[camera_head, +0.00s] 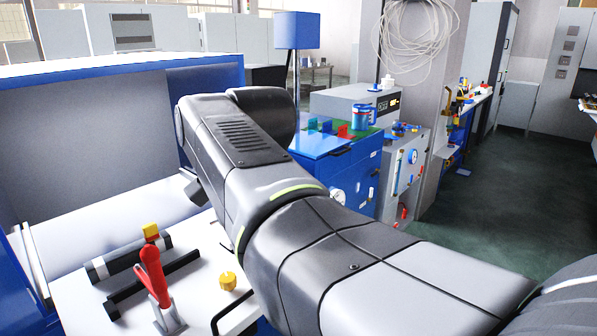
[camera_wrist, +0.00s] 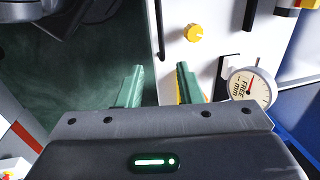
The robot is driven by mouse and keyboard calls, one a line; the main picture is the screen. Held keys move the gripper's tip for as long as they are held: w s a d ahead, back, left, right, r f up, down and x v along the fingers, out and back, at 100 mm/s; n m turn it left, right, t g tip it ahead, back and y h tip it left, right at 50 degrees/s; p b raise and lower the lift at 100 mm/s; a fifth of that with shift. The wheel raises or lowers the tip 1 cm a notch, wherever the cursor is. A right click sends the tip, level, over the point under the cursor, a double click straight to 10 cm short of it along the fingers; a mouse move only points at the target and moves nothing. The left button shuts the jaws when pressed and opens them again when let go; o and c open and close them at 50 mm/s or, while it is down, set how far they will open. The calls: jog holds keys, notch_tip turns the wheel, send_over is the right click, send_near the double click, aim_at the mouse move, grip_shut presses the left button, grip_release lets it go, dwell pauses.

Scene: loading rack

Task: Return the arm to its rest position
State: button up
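My arm (camera_head: 300,215) reaches from the lower right across the middle of the head view, bent at a joint near the blue bench. My gripper (camera_wrist: 159,82) shows in the wrist view with its two green fingers apart and nothing seen between them. It points over the edge of a white panel (camera_wrist: 182,55), with dark green floor to the left. In the head view the gripper is hidden behind the arm.
A white worktop holds a red-handled clamp (camera_head: 153,272) and a yellow knob (camera_head: 228,281), close to my arm. A dial gauge (camera_wrist: 249,88) is right of the gripper. A blue cabinet (camera_head: 335,175) stands behind the arm. Open floor (camera_head: 500,200) lies to the right.

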aim_at(247, 294)
jog(key=f, duration=0.4)
jog(key=w+a+f, duration=0.1)
jog(key=f, duration=0.3)
jog(key=a+f, duration=0.1)
jog(key=f, duration=0.4)
jog(key=shift+w, duration=0.35)
jog(key=shift+w+a+f, duration=0.15)
jog(key=shift+w+a, duration=0.05)
jog(key=shift+a, duration=0.05)
jog(key=shift+d, duration=0.1)
